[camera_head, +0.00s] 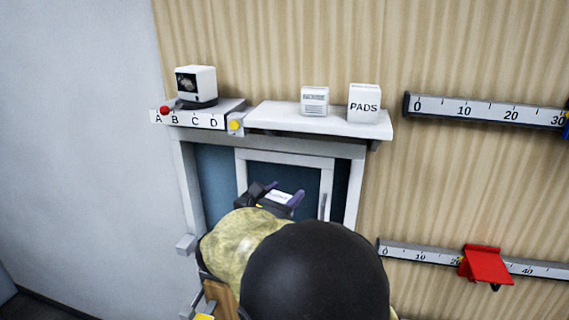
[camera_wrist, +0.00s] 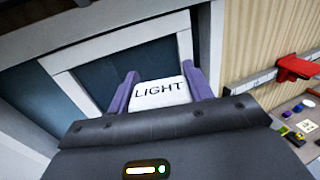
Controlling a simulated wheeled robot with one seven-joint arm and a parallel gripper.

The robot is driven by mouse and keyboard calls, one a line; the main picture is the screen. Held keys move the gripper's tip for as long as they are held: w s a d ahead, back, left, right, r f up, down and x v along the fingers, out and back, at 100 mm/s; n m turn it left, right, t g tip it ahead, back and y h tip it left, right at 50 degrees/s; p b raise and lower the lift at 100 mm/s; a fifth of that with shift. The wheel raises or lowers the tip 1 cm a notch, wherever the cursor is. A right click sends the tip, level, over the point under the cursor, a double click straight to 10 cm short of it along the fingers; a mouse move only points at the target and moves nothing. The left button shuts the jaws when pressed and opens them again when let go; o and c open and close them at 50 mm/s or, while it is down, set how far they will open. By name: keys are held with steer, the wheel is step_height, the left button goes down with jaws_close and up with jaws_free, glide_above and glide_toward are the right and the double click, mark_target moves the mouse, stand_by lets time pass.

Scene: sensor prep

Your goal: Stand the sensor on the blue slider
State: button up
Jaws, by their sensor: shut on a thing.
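A white block marked LIGHT (camera_wrist: 160,93), which looks like the sensor, is held between the two purple fingers of my gripper (camera_wrist: 160,84). In the head view the held block (camera_head: 279,197) and gripper are in front of the blue-grey cabinet door, below the shelf. The gripper is shut on the block. The blue slider (camera_head: 566,127) shows only as a sliver at the right edge of the head view, at the 30 end of the upper ruler rail (camera_head: 490,110). My gripper is far to its left and lower.
A white shelf (camera_head: 290,118) holds a small box (camera_head: 314,101) and a PADS box (camera_head: 364,104). A white device (camera_head: 197,85) stands left, above an A–D strip with a red knob (camera_head: 165,110). A red slider (camera_head: 486,265) sits on the lower rail. Small items lie on a bench (camera_wrist: 302,125).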

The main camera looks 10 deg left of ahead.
steer(key=d+f+m+g+h+b, duration=0.15)
steer(key=d+f, duration=0.25)
steer(key=f, duration=1.1)
steer(key=d+f+m+g+h+b, duration=0.1)
steer(key=d+f+h, duration=0.25)
steer(key=f, duration=1.05)
steer(key=s+d+f+m+g+h+b, duration=0.1)
steer(key=s+d+f, duration=0.2)
steer(key=d+f, duration=0.6)
steer(key=s+d+f+m+g+h+b, duration=0.1)
steer(key=s+d+f+m+g, duration=0.1)
steer(key=d+f, duration=0.6)
steer(key=shift+s+d+f, duration=0.4)
steer(key=shift+s+d, duration=0.2)
steer(key=shift+d, duration=0.25)
steer(key=shift+m, duration=0.25)
